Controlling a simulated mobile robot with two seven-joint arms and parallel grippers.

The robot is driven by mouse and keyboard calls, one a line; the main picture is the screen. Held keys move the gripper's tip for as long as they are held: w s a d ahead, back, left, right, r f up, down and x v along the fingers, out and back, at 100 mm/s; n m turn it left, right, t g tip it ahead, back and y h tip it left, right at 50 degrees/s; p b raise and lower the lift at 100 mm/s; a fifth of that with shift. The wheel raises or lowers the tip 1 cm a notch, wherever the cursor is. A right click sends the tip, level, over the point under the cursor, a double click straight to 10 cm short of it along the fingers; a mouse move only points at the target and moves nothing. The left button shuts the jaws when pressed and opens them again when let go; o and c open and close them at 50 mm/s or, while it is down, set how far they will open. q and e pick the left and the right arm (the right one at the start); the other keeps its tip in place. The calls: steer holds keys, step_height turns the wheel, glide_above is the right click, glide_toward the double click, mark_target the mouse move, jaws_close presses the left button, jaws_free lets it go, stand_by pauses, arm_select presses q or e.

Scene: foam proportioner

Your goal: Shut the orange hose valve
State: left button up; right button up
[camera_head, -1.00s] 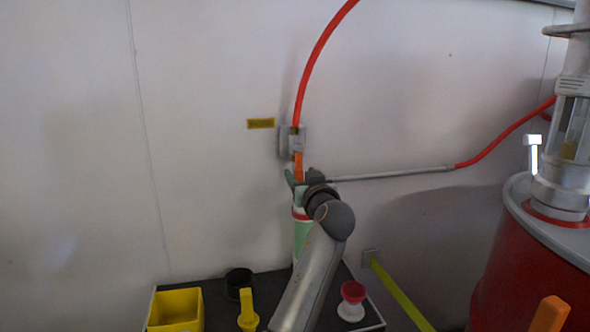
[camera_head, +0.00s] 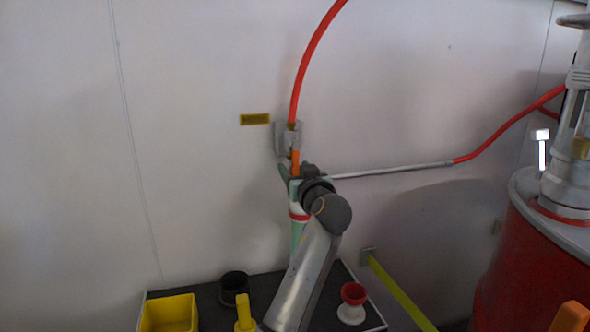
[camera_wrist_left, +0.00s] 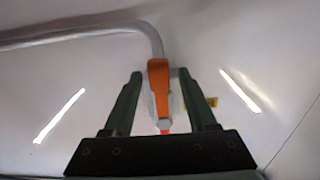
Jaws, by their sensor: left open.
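The orange valve handle (camera_head: 296,160) is on the wall below a grey wall bracket (camera_head: 288,138), where the red hose (camera_head: 304,75) comes down from above. My left gripper (camera_head: 289,172) is at the handle, with its wrist and forearm covering part of the valve. In the left wrist view, the orange handle (camera_wrist_left: 158,78) stands between the two green fingers of my left gripper (camera_wrist_left: 160,74). The fingers are open, with a gap visible on each side of the handle. My right gripper is not in view.
A dark shelf (camera_head: 208,296) below holds a yellow bin (camera_head: 170,313), a black cup (camera_head: 233,286) and a red-and-white piece (camera_head: 352,302). A grey pipe (camera_head: 400,171) runs right along the wall. A red drum (camera_head: 520,275) stands at the right.

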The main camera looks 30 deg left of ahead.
arm_select(q)
jaws_close()
stand_by(1.3)
